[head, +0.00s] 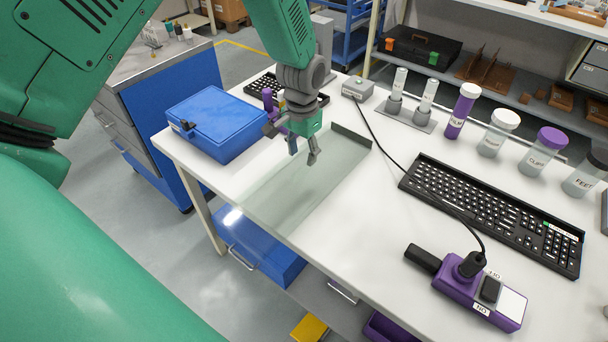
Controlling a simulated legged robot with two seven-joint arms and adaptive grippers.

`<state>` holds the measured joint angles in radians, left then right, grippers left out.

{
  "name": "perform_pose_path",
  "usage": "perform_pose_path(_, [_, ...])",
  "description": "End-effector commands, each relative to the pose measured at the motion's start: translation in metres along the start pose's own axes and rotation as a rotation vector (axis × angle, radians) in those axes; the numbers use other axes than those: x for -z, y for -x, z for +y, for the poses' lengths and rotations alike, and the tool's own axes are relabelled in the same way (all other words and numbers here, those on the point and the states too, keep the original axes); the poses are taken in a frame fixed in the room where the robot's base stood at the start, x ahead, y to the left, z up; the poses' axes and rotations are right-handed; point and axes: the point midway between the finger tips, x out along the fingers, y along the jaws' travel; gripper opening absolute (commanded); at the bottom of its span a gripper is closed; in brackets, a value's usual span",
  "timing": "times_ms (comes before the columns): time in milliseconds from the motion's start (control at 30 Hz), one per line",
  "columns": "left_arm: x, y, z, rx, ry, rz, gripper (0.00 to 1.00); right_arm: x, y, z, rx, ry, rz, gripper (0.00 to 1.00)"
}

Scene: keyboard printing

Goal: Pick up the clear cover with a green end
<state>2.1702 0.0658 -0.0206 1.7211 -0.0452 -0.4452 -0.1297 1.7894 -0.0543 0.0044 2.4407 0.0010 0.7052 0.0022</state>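A clear, flat cover (300,195) lies on the white table, its lower left side reaching the front edge. It has a dark strip (351,138) along its far right end; I cannot make out a green end on it. My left gripper (303,158) points down over the far part of the cover. Its two dark fingers are apart with nothing visible between them. I cannot tell whether the fingertips touch the cover. My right gripper is not in view.
A blue box (215,120) stands left of the cover. A black keyboard (490,210) and a purple power strip (480,295) with a cable lie to the right. Several lidded containers, including a purple-lidded jar (542,150), line the back. Bare table (375,225) lies between cover and keyboard.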

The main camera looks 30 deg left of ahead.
Motion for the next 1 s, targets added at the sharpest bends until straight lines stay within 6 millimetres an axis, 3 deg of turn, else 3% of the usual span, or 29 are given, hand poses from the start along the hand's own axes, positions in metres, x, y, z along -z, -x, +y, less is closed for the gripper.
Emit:
perform_pose_path(400, [0.000, -0.050, 0.004, 0.001, 0.000, -0.002, 0.38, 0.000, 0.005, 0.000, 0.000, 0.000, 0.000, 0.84])
perform_pose_path(667, [0.000, -0.054, 0.003, 0.000, 0.000, 0.001, 0.38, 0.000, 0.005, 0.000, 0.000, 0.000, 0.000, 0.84])
perform_pose_path(800, [0.001, -0.054, 0.003, 0.000, 0.000, 0.000, 0.00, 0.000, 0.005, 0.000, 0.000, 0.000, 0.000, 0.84])
perform_pose_path(1000, [0.001, -0.053, 0.003, 0.000, 0.000, 0.000, 0.00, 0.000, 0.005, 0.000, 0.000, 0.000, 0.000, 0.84])
